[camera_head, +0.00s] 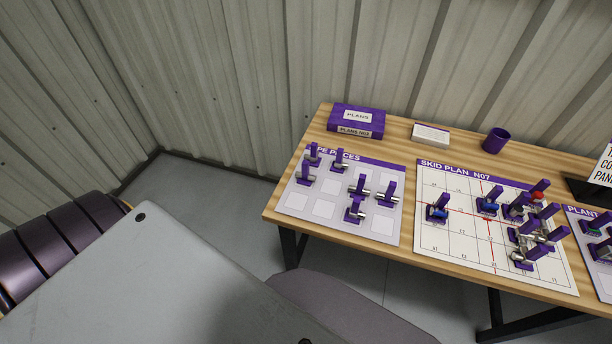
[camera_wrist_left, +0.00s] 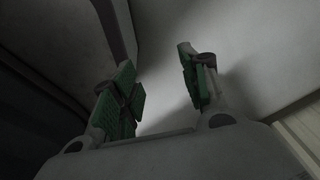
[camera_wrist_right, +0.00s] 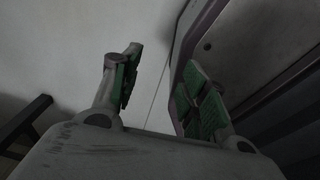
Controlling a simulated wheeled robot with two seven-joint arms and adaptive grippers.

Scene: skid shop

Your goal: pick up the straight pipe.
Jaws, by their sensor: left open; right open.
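Several pipe pieces with purple upright holders stand on the white pipe pieces sheet (camera_head: 323,217) at the left of the table in the head view. A piece with a silver pipe (camera_head: 359,186) is near the sheet's middle, and another silver one (camera_head: 387,195) is to its right. I cannot tell for certain which is the straight pipe. My left gripper (camera_wrist_left: 160,88) is open and empty in the left wrist view. My right gripper (camera_wrist_right: 160,88) is open and empty in the right wrist view. Neither gripper shows in the head view, and both are away from the pieces.
The wooden table (camera_head: 408,257) also holds the skid plan sheet (camera_head: 440,245) with several pieces, a purple plans box (camera_head: 357,120), a white block (camera_head: 430,135), a purple cup (camera_head: 496,140) and a sign (camera_head: 603,165). A corrugated wall (camera_head: 250,80) stands behind.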

